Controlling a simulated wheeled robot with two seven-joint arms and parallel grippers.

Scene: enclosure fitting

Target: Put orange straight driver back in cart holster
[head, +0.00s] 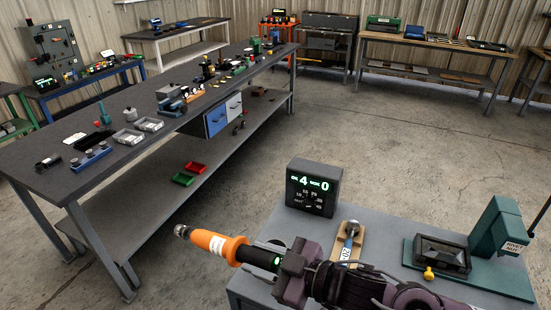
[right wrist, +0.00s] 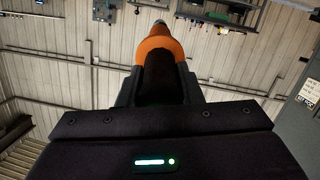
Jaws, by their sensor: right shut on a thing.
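The orange straight driver (head: 218,244) is held nearly level by my right gripper (head: 283,264), its metal tip pointing left. The gripper is shut around the driver's black rear part. In the right wrist view the driver (right wrist: 160,48) sticks out between the two dark fingers (right wrist: 160,88). The driver is in the air beside the left edge of a grey cart top (head: 268,232). A dark round opening (head: 277,243) shows on the cart just behind the gripper, partly hidden; I cannot tell if it is the holster. My left gripper is not in view.
On the cart stand a display box (head: 314,187) reading 4 and 0, a wooden block with a tool (head: 348,243), and a green press (head: 499,226) with a dark tray (head: 441,254). A long cluttered bench (head: 60,180) stands left. Bare floor lies between.

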